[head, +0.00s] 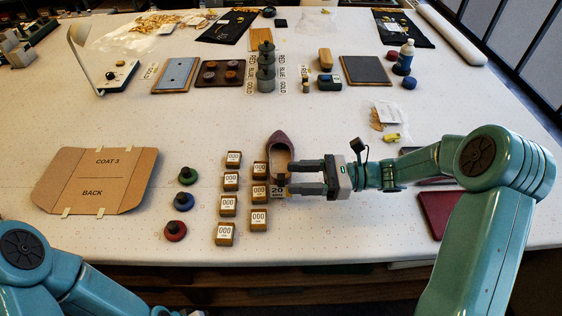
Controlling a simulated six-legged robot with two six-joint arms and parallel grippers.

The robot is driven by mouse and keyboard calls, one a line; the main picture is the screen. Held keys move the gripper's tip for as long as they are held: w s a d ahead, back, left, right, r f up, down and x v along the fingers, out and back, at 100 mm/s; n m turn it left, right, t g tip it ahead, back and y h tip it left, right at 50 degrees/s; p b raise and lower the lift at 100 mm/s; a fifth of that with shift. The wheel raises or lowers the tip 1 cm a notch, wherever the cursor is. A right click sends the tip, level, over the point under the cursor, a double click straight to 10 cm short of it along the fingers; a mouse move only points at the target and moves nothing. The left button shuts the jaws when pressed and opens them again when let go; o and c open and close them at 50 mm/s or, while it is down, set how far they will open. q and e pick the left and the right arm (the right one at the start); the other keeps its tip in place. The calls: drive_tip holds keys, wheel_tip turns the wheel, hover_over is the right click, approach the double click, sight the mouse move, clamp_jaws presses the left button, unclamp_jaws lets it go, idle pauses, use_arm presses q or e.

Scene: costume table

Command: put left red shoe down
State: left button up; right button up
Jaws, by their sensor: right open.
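A dull red shoe (280,141) rests on the white table near the centre of the head view, toe pointing away from me and its pale inside facing up. My right gripper (291,177) reaches in from the right. Its jaws are open, with the fingertips pointing left at the heel end of the shoe. The fingers partly hide the heel, and I cannot tell whether they touch it. A small block marked 20 (277,191) sits just below the heel, by the lower finger. My left arm shows at the lower left, but its gripper is out of view.
Several numbered wooden blocks (229,181) stand left of the shoe. Beyond them are green (188,175), blue (183,201) and red (175,231) knobbed discs and a cardboard piece (95,181). The table front centre is clear.

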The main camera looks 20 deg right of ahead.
sight(285, 177)
drive_tip(key=x, duration=0.3)
drive_tip(key=shift+w+a+p, duration=0.2)
drive_tip(key=shift+a+p, duration=0.05)
drive_tip(key=shift+p, duration=0.05)
drive_tip(key=shift+a, duration=0.45)
drive_tip(key=shift+d, duration=0.1)
clamp_jaws()
drive_tip(key=shift+w, duration=0.15)
